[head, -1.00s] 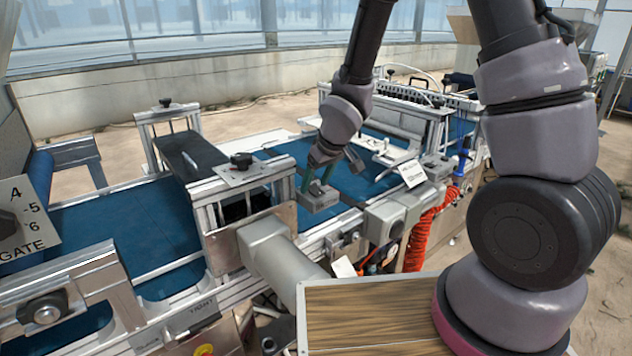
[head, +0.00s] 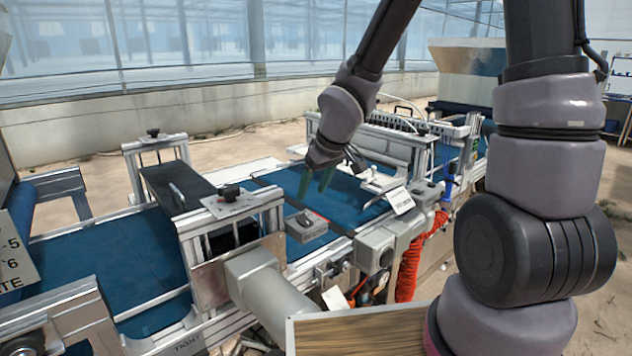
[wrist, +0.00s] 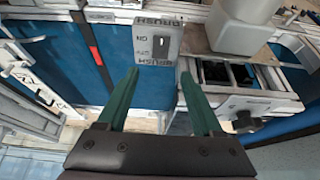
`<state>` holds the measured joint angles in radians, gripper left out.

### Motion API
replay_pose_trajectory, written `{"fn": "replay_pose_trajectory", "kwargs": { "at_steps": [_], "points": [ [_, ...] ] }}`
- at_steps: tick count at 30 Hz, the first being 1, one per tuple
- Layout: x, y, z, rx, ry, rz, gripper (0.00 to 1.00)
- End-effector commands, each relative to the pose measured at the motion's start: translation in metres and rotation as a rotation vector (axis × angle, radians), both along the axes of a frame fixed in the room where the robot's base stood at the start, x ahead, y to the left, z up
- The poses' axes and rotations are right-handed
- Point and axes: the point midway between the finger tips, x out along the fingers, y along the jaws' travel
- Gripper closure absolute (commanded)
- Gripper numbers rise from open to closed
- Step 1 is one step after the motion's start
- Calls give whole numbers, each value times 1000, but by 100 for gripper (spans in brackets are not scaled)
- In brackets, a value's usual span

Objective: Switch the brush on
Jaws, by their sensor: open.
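The brush switch box (head: 306,222) is a small grey block on the near side rail of the blue belt. In the wrist view its grey plate (wrist: 172,42) reads BRUSH and ON, beside a dark slot with a small pale mark. I cannot tell which position the switch is in. My gripper (head: 314,182) is open and empty, with green fingers. It hangs above and beyond the box in the head view, apart from it. In the wrist view my gripper (wrist: 159,76) points toward the plate, its fingertips either side of the plate's lower edge.
A grey motor housing (head: 268,284) and a metal frame with a black knob (head: 230,192) stand left of the box. A white label card (head: 399,200) and a red coiled hose (head: 410,265) are to the right. The blue belt (head: 110,255) continues left.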

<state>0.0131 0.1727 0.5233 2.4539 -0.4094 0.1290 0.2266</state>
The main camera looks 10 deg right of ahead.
Motion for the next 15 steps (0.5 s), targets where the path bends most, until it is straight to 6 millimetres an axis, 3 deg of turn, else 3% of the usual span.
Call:
{"fn": "replay_pose_trajectory", "kwargs": {
  "at_steps": [15],
  "points": [
    [-8,-6,20,-1,1,0,32]
  ]
}}
